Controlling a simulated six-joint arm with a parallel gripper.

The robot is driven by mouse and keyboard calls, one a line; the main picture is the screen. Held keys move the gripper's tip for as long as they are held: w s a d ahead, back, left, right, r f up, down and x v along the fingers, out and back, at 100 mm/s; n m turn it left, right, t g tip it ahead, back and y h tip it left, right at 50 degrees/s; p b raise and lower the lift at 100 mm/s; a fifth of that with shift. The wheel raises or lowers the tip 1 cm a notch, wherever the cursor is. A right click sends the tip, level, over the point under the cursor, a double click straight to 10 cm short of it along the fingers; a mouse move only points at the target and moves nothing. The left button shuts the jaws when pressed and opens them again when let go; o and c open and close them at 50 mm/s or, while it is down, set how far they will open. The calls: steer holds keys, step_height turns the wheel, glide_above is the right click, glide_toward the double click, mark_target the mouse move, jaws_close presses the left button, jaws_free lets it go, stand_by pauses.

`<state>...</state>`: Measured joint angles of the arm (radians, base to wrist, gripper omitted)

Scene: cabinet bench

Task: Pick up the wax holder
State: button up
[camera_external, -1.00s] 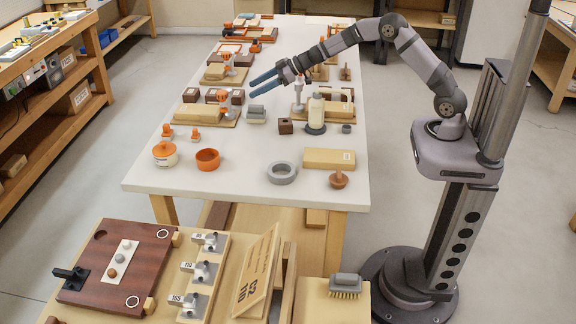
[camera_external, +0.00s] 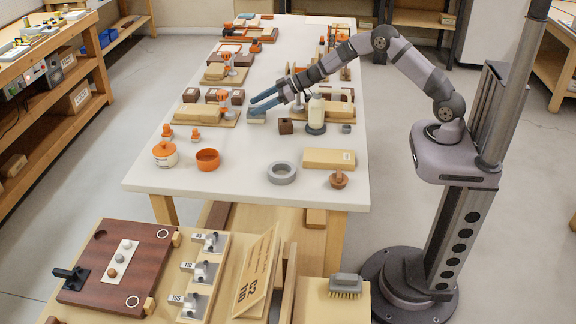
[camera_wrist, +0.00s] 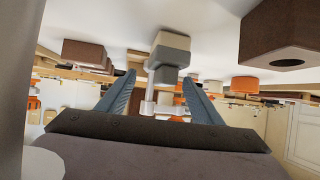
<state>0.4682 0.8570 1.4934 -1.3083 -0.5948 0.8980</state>
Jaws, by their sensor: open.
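My gripper (camera_external: 251,107) is open and empty, low over the middle of the white table, its blue fingers pointing left. In the wrist view, my gripper (camera_wrist: 158,77) has its fingers apart. A small grey-and-cream block (camera_wrist: 170,48) shows between and beyond the fingertips there. In the external view this block (camera_external: 256,119) is just below the fingertips, partly hidden by them. I cannot tell whether the fingers touch it. A dark brown block with a hole (camera_external: 285,127) stands to its right; it is large in the wrist view (camera_wrist: 283,38). I cannot tell for certain which is the wax holder.
A cream bottle on a dark base (camera_external: 316,115) stands close right of my gripper. A wooden board with a block (camera_external: 207,114) lies to the left. An orange bowl (camera_external: 208,159), a grey ring (camera_external: 281,173) and a wooden block (camera_external: 329,158) are nearer. Bare table lies between them.

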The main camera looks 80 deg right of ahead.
steer(key=shift+w, duration=0.1)
steer(key=shift+x, duration=2.45)
steer(key=c, duration=1.2)
steer(key=shift+r+p, duration=0.1)
steer(key=shift+p, duration=0.2)
steer(key=shift+c, duration=0.2)
step_height(320, 180, up, 10)
steer(key=p, duration=0.2)
